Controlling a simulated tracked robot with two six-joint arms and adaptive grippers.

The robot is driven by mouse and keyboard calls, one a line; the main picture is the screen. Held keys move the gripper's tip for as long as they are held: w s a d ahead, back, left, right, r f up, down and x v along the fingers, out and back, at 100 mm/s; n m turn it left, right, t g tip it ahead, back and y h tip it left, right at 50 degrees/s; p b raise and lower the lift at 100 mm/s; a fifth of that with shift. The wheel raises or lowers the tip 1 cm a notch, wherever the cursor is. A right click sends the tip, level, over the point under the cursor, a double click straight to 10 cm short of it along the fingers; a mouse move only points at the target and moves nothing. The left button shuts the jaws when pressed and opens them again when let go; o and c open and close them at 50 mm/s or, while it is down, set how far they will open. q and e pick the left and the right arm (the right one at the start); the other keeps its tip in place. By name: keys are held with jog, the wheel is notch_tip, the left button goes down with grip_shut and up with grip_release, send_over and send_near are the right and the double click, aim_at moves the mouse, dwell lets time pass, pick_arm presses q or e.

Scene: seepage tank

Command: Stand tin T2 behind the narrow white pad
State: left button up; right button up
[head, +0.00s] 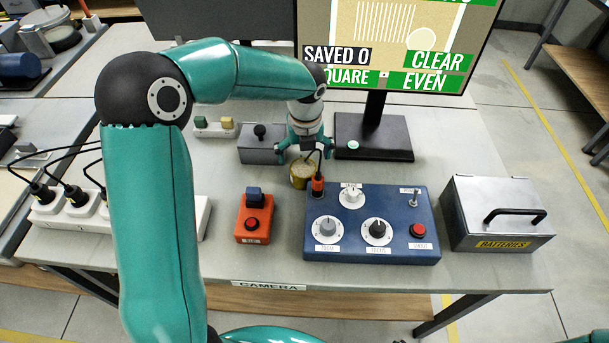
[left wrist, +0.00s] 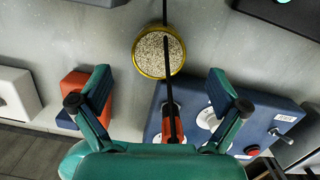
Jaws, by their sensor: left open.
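A round yellow tin (head: 300,176) of pale grains stands on the grey table behind the blue control panel; no T2 mark is legible on it. It also shows in the left wrist view (left wrist: 141,59), with a dark cable passing across it in the picture. My left gripper (head: 304,156) is open and points down over the tin. In the left wrist view its fingers (left wrist: 160,88) are spread wide, with the tin beyond them and nothing held. I cannot make out a narrow white pad for certain. My right gripper is not in view.
The blue panel (head: 343,237) with knobs and an orange plug (head: 318,185) is close in front of the tin. A grey box (head: 258,151) and the monitor stand (head: 373,146) are behind. An orange button box (head: 254,219) is left, a metal batteries case (head: 490,190) right.

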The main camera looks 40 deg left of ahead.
aim_at(304, 167)
pick_arm(q)
jog(key=shift+w+a+f+p, duration=0.15)
jog(key=shift+f+p, duration=0.1)
jog(key=shift+f, duration=1.15)
jog(key=shift+w+a+f+p, duration=0.1)
jog(key=shift+f+p, duration=0.1)
jog(key=shift+f, duration=1.15)
jog(key=c, duration=1.4)
jog(key=shift+r, duration=0.2)
jog(key=shift+c, duration=0.2)
